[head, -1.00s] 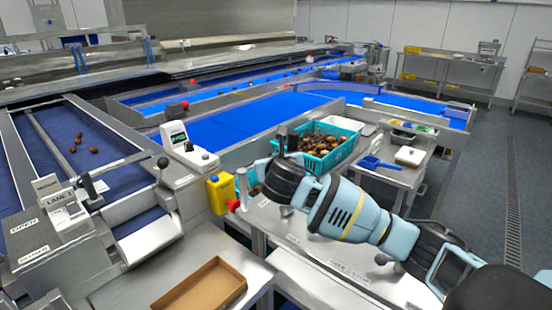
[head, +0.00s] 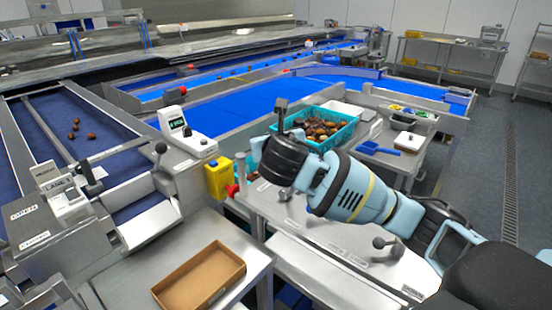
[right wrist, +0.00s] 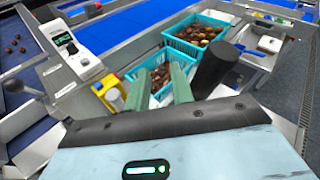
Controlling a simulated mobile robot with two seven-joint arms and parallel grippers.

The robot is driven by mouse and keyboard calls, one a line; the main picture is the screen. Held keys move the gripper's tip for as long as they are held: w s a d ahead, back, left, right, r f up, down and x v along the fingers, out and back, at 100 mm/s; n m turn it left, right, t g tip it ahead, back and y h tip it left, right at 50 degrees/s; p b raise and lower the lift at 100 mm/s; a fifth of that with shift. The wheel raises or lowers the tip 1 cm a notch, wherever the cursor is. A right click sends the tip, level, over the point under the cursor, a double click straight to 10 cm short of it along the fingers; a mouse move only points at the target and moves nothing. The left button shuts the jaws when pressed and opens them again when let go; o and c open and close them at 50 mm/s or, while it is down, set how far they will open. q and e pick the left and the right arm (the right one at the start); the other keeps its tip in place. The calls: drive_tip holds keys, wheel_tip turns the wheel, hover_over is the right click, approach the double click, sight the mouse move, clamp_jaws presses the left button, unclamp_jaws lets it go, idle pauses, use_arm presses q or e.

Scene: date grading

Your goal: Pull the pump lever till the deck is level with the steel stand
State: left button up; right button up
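My right gripper (right wrist: 160,80) shows two green fingers, apart and empty, in the right wrist view. In the head view its dark wrist (head: 283,162) hangs above labelled steel surfaces, and its fingers are mostly hidden. A lever with a black knob (head: 380,243) stands on the steel worktop (head: 300,222), below my right forearm; I cannot tell for sure that it is the pump lever. A lower steel surface (head: 305,277) lies in front of the worktop. Which is the deck and which the stand is unclear. My left gripper is not in view.
Teal crates of dates (head: 340,135) stand beyond my right gripper. A cardboard tray (head: 200,277) lies on a steel table at the front. Blue conveyors (head: 235,110) run behind. Grey floor shows at the right.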

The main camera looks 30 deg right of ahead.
drive_tip(key=s+a, duration=0.5)
drive_tip(key=s, duration=0.5)
drive_tip(key=shift+a+r, duration=0.25)
drive_tip(key=shift+r, duration=0.15)
drive_tip(key=shift+s+a, duration=0.1)
drive_tip(key=shift+a, duration=0.05)
